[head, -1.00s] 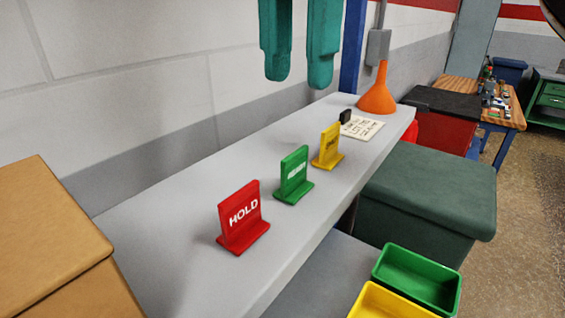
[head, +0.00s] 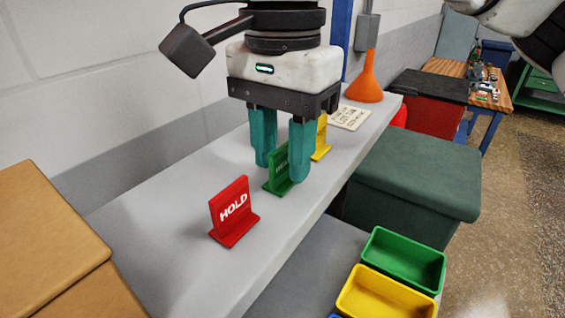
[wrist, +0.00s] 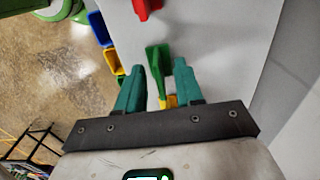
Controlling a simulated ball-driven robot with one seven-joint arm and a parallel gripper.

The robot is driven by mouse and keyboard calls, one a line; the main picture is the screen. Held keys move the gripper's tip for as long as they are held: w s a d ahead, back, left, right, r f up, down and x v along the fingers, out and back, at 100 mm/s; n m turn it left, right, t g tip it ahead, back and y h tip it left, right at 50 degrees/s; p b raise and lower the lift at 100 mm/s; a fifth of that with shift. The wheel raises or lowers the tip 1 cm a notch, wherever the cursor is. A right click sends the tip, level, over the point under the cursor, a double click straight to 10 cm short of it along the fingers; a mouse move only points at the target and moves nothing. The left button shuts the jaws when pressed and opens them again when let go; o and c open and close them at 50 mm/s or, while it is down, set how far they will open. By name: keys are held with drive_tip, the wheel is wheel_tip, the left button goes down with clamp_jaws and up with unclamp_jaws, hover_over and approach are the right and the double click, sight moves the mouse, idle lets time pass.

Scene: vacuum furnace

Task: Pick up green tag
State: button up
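The green tag (head: 277,172) stands upright on its foot on the grey shelf (head: 165,215), between the red HOLD tag (head: 233,211) and the yellow tag (head: 321,138). My gripper (head: 282,170) is above the shelf, pointing down, with its two teal fingers apart. One finger hides part of the green tag in the head view. In the wrist view the green tag (wrist: 158,62) shows in the space between the open fingertips (wrist: 160,66), with a gap at each side. I cannot tell exactly how far down the fingers reach beside it.
Green (head: 404,258) and yellow (head: 385,292) bins sit lower, in front of the shelf. An orange funnel (head: 364,82) and a written card (head: 348,117) are farther back. The wall runs along the shelf's left side. A cardboard box (head: 40,235) is at left.

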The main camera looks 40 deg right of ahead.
drive_tip(key=shift+c, duration=0.5)
clamp_jaws()
